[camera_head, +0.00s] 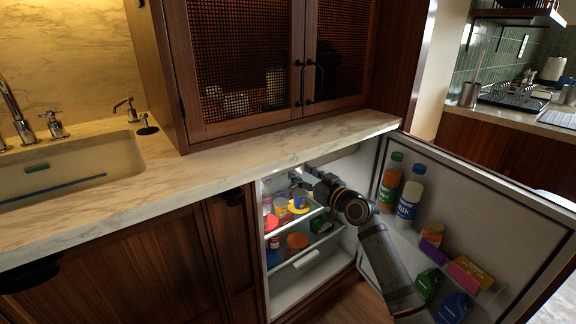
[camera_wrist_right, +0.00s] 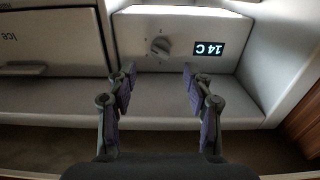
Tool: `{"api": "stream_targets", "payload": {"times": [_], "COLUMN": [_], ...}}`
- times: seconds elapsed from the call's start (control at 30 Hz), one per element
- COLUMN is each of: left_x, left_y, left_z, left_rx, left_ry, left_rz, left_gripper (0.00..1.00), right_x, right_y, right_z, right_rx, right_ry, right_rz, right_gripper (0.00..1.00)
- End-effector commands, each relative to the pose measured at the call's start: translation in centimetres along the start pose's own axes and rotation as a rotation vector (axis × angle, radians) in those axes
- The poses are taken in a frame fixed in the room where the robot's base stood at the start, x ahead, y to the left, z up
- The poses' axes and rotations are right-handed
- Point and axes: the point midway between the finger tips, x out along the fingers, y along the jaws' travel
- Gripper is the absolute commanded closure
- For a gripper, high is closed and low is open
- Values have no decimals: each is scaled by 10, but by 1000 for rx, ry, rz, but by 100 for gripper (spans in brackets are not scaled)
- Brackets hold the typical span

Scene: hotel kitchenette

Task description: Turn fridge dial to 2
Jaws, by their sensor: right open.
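The fridge dial (camera_wrist_right: 160,47) is a small grey round knob on a light panel in the right wrist view. A lit display (camera_wrist_right: 209,48) beside it reads "14 C", upside down in this view. In the head view my right gripper (camera_head: 306,180) reaches inside the upper part of the open fridge (camera_head: 312,262); the dial cannot be made out there. My left gripper is not in view.
The fridge door (camera_head: 460,200) stands open to the right, with bottles (camera_head: 408,200) and packages on it. Food jars (camera_head: 298,205) fill the shelves below my gripper. The marble counter (camera_head: 220,165) runs above. An "Ice" compartment (camera_wrist_right: 50,45) lies left of the dial.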

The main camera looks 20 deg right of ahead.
Motion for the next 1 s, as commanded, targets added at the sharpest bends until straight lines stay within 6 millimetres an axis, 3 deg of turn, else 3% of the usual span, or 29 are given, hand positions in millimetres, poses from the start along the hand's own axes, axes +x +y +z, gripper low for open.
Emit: {"api": "stream_targets", "payload": {"times": [0.1,0.3,0.7,1.0], "left_x": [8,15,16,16], "left_y": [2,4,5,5], "left_z": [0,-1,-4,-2], "left_rx": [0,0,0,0], "left_ry": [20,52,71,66], "left_rz": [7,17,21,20], "left_gripper": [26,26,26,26], "right_x": [28,59,69,69], "right_y": [0,0,-1,0], "right_z": [1,0,0,0], "right_rx": [4,1,-1,-1], "right_ry": [1,1,0,0], "right_rz": [-1,0,0,1], "right_gripper": [48,48,50,90]}}
